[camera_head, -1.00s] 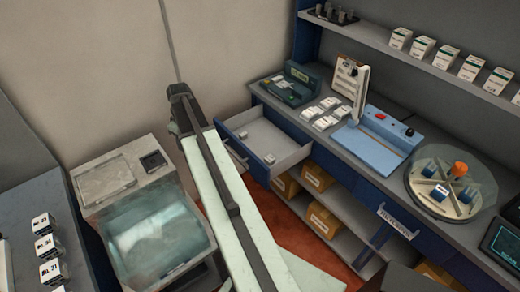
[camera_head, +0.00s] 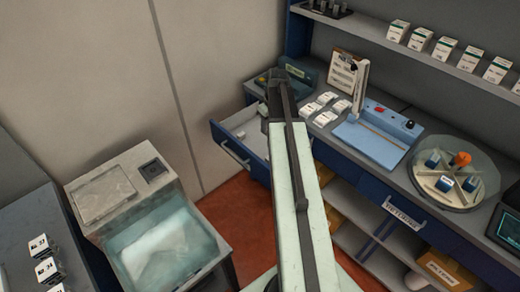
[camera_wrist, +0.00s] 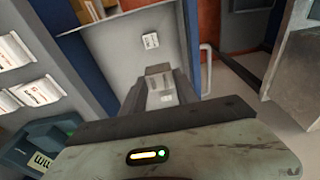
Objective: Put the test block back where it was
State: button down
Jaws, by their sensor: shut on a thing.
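My gripper (camera_wrist: 160,72) shows in the wrist view, shut on a small grey-white block (camera_wrist: 160,84), which I take to be the test block. The block sits between the two dark fingers, over the open drawer (camera_wrist: 120,55); I cannot tell whether it touches the drawer floor. Another small white block (camera_wrist: 150,40) with dark marks lies in the drawer, apart from it. In the head view, the drawer (camera_head: 232,150) stands pulled out under the counter. My arm covers part of it and hides the held block.
White packets (camera_head: 320,105) lie on the counter beside a green device (camera_head: 300,72) and a blue sealer (camera_head: 378,135). A round dispenser (camera_head: 455,180) stands further right. A glass-lidded cabinet (camera_head: 160,240) stands left of the drawer, with red floor between.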

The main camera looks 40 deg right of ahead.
jog(key=shift+w+a+f, duration=0.1)
jog(key=shift+w+f, duration=0.05)
jog(key=shift+f, duration=0.05)
jog(key=w+d+f+b, duration=0.3)
jog(key=w+f+b, duration=0.7)
jog(key=f+b, duration=0.6)
jog(key=b, duration=0.1)
jog(key=f+b, duration=0.3)
jog(key=f, duration=0.1)
jog(key=shift+a+f+b, duration=0.1)
jog(key=shift+a+b, duration=0.15)
jog(key=shift+b, duration=0.1)
jog(key=shift+r, duration=0.25)
jog(key=shift+f, duration=0.25)
jog(key=c, duration=0.9)
grip_release()
jog(key=shift+r, duration=0.1)
